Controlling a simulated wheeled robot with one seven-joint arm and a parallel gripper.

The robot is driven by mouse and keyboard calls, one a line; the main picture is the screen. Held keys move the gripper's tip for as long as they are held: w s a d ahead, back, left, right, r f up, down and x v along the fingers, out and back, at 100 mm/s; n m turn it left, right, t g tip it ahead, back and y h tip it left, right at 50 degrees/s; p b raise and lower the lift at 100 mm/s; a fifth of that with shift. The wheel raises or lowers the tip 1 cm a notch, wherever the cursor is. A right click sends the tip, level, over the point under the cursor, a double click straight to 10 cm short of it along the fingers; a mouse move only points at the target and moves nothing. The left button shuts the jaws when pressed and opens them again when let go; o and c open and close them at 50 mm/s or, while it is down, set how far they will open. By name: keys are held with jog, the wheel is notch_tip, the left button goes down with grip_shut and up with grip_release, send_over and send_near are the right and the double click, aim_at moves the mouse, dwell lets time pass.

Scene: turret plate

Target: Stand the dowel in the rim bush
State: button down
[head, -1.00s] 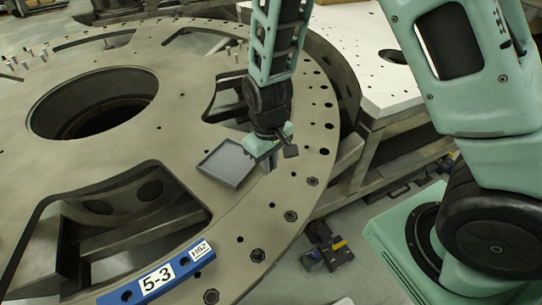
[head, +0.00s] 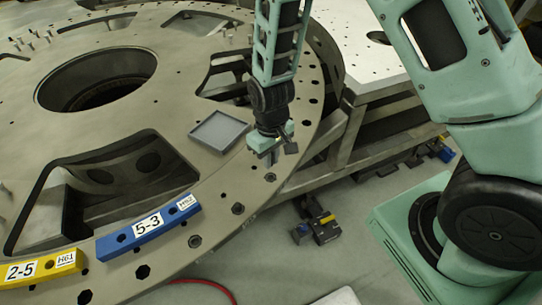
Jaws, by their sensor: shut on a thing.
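My gripper (head: 268,156) points down over the outer rim of the big round turret plate (head: 120,125), just right of and nearer than a grey tray. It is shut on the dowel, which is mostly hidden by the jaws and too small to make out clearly. Several dark-ringed holes or bushes line the near right rim, among them one below the gripper (head: 270,177), one farther down (head: 238,208) and one more (head: 195,241). I cannot tell which is the task's rim bush, or whether the dowel touches the plate.
The shallow square grey tray (head: 219,132) lies on the plate. A blue bar marked 5-3 (head: 120,244) and a yellow bar marked 2-5 (head: 42,268) lie along the near rim. Several pegs stand at the far left. Large cutouts open the plate. A pale table (head: 350,55) stands behind.

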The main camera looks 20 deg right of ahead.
aim_at(272, 181)
jog(key=shift+f+b, duration=2.25)
jog(key=shift+f, duration=0.85)
jog(key=shift+s+f, duration=0.15)
jog(key=shift+s, duration=0.05)
jog(key=c, duration=1.5)
grip_release()
jog(key=shift+o, duration=0.8)
notch_tip(272, 181, up, 18)
jog(key=shift+w+r+b, duration=0.1)
jog(key=shift+b, duration=0.4)
